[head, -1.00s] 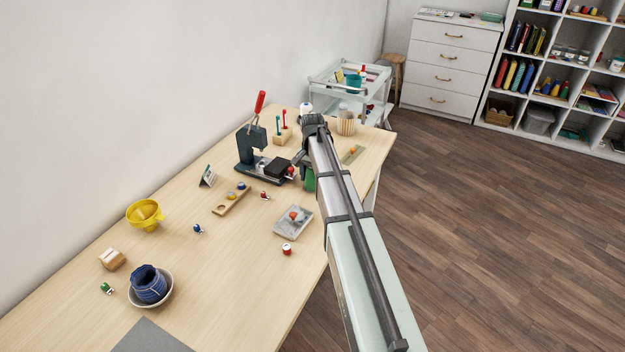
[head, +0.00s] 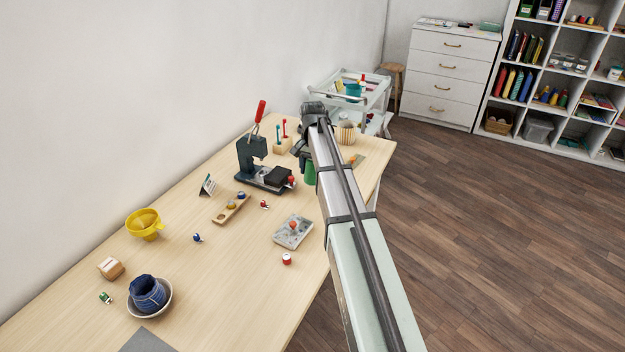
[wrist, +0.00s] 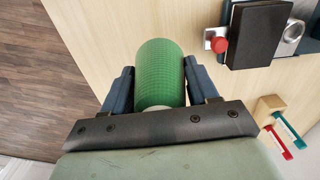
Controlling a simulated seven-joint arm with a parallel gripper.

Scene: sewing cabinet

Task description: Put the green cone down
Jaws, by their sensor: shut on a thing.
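The green cone (wrist: 160,72) is between the two fingers of my gripper (wrist: 160,88) in the wrist view, with the fingers closed on its sides. In the head view a part of the green cone (head: 309,172) shows beside my arm, near the table's right edge. My arm hides most of my gripper there. I cannot tell whether the cone's base touches the table (head: 235,285).
A dark press (head: 255,165) with a red handle stands left of the cone. A wooden holder (head: 283,144) with toothbrush-like tools and a ribbed cup (head: 346,133) are behind. A grey tray (head: 293,233) lies in front. The table's right edge is close.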

